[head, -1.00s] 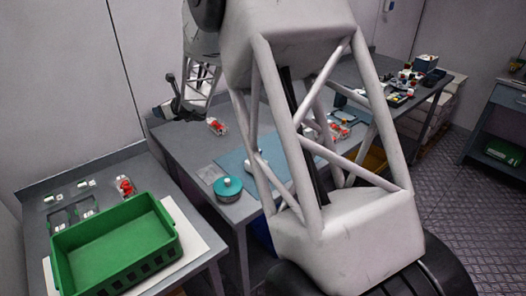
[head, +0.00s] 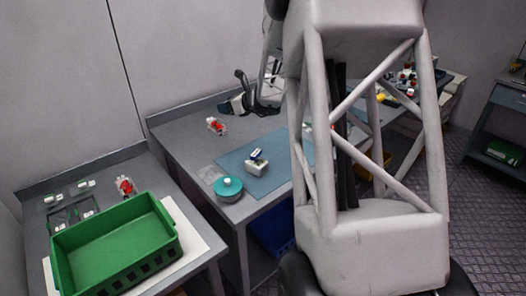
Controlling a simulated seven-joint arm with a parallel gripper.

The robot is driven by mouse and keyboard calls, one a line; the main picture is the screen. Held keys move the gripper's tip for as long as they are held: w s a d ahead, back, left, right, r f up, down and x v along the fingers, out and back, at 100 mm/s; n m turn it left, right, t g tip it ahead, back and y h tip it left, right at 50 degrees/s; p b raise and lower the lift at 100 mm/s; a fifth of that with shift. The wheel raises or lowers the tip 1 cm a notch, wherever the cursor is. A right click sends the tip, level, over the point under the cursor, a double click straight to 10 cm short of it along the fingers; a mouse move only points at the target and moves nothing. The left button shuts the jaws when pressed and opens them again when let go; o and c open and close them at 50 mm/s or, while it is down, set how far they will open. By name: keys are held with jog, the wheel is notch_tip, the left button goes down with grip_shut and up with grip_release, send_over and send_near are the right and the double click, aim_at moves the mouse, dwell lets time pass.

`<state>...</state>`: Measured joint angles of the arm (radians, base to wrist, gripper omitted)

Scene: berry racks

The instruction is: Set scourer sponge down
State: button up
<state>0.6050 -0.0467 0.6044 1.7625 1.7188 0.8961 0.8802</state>
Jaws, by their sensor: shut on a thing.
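My gripper (head: 231,106) is above the back left part of the middle table, to the left of my arm's lattice links. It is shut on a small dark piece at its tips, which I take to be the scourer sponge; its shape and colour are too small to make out. The gripper is above and left of the blue mat (head: 228,160), near the red-and-clear punnet (head: 216,126).
The middle table (head: 180,134) also holds a teal round tin (head: 228,188) and a white box (head: 257,167) with a dark top on the mat. A green crate (head: 118,247) stands on the left table. Bare tabletop lies around the punnet.

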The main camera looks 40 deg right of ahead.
jog(key=s+d, duration=0.8)
jog(key=s, duration=0.2)
jog(key=shift+s+d+f, duration=0.1)
jog(key=shift+f, duration=1.35)
jog(key=shift+s+d+f, duration=0.1)
jog(key=shift+f, duration=1.3)
jog(key=shift+f, duration=3.1)
jog(key=shift+f, duration=1.9)
jog(key=shift+f, duration=0.25)
